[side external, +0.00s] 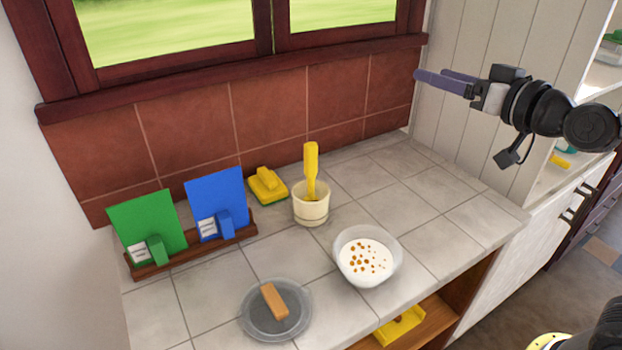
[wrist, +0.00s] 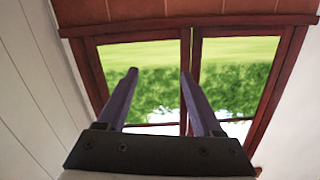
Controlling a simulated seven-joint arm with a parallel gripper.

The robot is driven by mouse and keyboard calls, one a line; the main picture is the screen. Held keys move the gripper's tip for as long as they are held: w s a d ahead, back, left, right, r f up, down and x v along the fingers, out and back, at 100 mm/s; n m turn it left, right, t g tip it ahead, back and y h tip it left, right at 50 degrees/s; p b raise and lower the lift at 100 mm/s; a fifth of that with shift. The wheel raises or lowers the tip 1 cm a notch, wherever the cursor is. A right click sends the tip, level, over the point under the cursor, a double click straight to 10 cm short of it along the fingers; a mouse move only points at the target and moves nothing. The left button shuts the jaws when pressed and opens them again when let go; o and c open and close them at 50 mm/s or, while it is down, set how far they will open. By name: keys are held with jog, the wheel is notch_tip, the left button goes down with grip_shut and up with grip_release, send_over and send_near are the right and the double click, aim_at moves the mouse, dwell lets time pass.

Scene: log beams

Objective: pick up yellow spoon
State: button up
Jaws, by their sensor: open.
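The yellow spoon (side external: 311,168) stands upright in a cream cup (side external: 311,210) on the tiled counter, near the back wall. Its handle end points up and its lower end is hidden inside the cup. My gripper (side external: 432,82) is in the air at the upper right, well above and to the right of the spoon, with its fingers pointing left. In the wrist view my gripper (wrist: 158,75) shows two purple fingers spread apart with nothing between them. The wrist view shows the window, not the spoon.
A bowl of white food with brown bits (side external: 366,257) stands in front of the cup. A yellow sponge-like block (side external: 267,186) is to its left. Green (side external: 148,226) and blue (side external: 217,203) boards stand in a wooden rack. A plate (side external: 252,318) holds a brown block (side external: 273,302). The counter's right side is clear.

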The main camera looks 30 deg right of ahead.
jog(key=w+a+f+m+t+h, duration=0.1)
jog(key=w+a+f+t+h, duration=0.15)
jog(key=w+a+f, duration=0.35)
jog(key=a+f+n+g+y, duration=0.25)
jog(key=a+f, duration=0.55)
jog(key=f, duration=0.5)
jog(key=t, duration=0.1)
send_over(311, 181)
jog(key=w, duration=0.4)
jog(key=shift+s+d, duration=0.15)
grip_shut()
